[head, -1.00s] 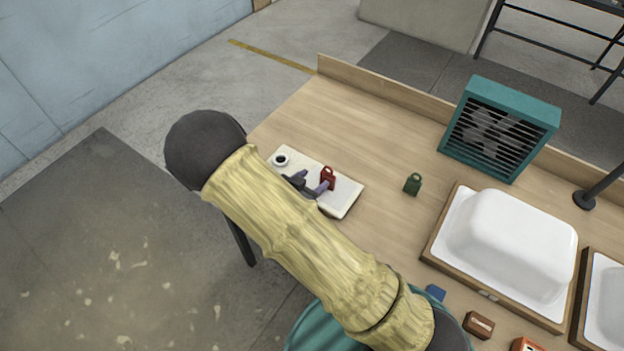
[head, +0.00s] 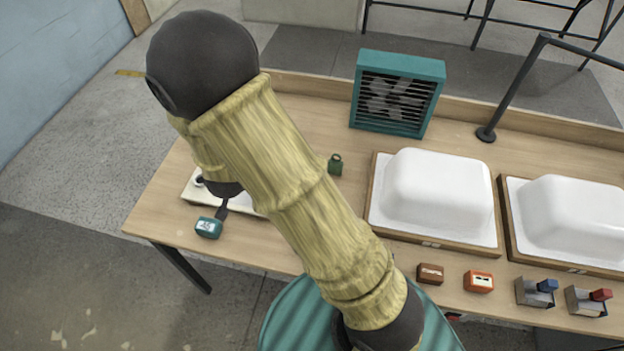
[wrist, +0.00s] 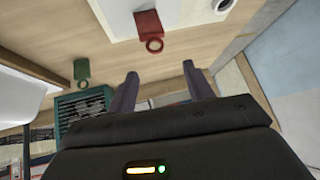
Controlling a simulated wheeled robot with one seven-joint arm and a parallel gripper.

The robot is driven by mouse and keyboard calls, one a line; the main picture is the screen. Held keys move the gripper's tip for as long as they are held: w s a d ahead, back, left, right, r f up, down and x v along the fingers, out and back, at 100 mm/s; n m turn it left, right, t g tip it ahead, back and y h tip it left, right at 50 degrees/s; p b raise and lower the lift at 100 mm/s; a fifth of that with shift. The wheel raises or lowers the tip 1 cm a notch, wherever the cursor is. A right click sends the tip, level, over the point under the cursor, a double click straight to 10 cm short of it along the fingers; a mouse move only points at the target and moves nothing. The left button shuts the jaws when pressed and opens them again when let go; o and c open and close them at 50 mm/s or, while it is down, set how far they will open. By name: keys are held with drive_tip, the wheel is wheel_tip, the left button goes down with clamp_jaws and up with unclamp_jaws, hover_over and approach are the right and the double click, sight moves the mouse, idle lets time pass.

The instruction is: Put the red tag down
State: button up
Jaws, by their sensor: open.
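The red tag (wrist: 148,28) stands on the white tray (wrist: 182,14) near its edge in the wrist view, its ring pointing away from the tray. My gripper (wrist: 160,70) is open and empty, its two purple-grey fingers spread and apart from the tag.
A green tag (head: 335,164) stands on the table right of my arm. A teal fan (head: 397,92) is at the back. Two white tub shells (head: 435,195) stand right. A small teal block (head: 208,227) sits before the tray.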

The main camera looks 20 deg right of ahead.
drive_tip(key=s+d+r+n+g, duration=0.2)
drive_tip(key=s+d+r, duration=0.3)
drive_tip(key=s+d, duration=0.1)
drive_tip(key=s+d+r+n+g+y, duration=0.1)
drive_tip(key=s+d+r+n+g, duration=0.1)
drive_tip(key=s+d+r, duration=0.3)
drive_tip(key=s+d, duration=0.2)
drive_tip(key=s, duration=0.2)
drive_tip(key=shift+d+r+n+g+y, duration=0.2)
drive_tip(key=shift+d+n+g+y, duration=0.1)
drive_tip(key=shift+n+g, duration=0.1)
